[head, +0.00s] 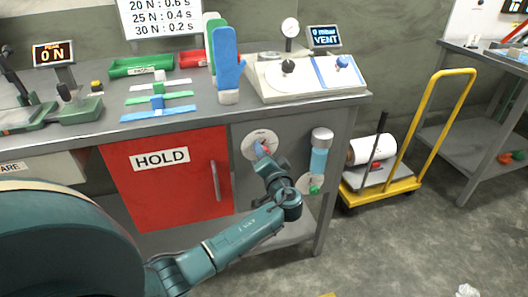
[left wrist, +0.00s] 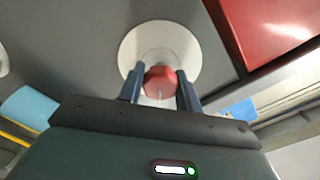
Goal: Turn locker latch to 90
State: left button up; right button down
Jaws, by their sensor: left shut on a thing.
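The locker latch is a red knob (left wrist: 160,82) on a round pale plate (left wrist: 190,45), set in the grey bench front; the plate also shows in the head view (head: 250,141). My left gripper (left wrist: 160,92) has its two fingers on either side of the knob and is shut on it. In the head view my left gripper (head: 264,152) reaches the plate from below and hides most of the knob. The red locker door (head: 165,185) with a HOLD label is just left of the latch and looks closed. My right gripper is not in view.
A yellow cart (head: 385,187) stands on the floor at the right.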

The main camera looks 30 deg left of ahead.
pick_arm(q)
jog(key=shift+m+p, duration=0.3)
jog(key=shift+m, duration=0.7)
jog(key=shift+r+m, duration=0.1)
jog(key=shift+m, duration=0.4)
jog(key=shift+m+p, duration=0.6)
jog(key=shift+m, duration=0.2)
jog(key=m+p, duration=0.1)
jog(key=m, duration=0.1)
jog(key=shift+m, duration=0.3)
jog(key=shift+m+p, duration=0.65)
jog(key=shift+m, duration=0.65)
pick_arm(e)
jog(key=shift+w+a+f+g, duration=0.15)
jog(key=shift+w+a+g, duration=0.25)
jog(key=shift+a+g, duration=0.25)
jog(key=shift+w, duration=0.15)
